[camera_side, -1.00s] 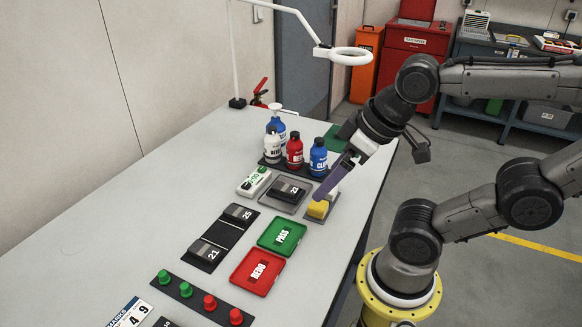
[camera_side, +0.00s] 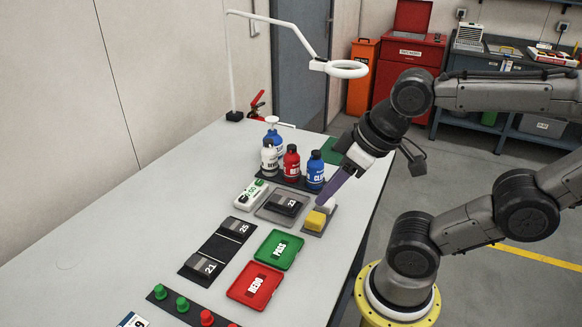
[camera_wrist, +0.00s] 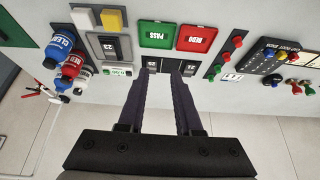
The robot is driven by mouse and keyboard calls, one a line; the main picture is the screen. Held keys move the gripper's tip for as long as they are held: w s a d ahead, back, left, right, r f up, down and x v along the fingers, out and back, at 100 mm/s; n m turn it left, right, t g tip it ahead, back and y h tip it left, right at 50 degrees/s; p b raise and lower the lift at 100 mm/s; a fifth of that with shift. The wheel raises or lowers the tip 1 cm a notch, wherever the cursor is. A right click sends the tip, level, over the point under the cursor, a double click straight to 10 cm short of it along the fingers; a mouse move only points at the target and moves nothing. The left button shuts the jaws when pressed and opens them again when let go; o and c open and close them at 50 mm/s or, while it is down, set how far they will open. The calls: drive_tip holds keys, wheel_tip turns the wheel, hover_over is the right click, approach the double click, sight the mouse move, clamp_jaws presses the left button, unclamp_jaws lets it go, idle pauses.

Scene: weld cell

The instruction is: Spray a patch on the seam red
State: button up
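In the side view, a red bottle (camera_side: 291,163) stands in a dark rack between a white bottle (camera_side: 269,157) and a blue bottle (camera_side: 315,171). The red bottle also shows at the left of the wrist view (camera_wrist: 72,66). A dark plate marked 23 (camera_side: 288,202) lies on a grey pad in front of them. Plates marked 25 (camera_side: 237,228) and 21 (camera_side: 203,266) lie on a black strip. I cannot make out a seam clearly. My gripper (camera_wrist: 166,82) is open and empty, its purple fingers apart. In the side view it points down near the yellow block.
A yellow block (camera_side: 315,220) and a white block (camera_wrist: 84,19) share a pad. Green PASS (camera_side: 279,249) and red REDO (camera_side: 255,285) trays lie in front. A lamp ring (camera_side: 347,69) hangs above the back. The table's left side (camera_side: 120,225) is clear.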

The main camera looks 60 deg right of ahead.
clamp_jaws()
idle(1.2)
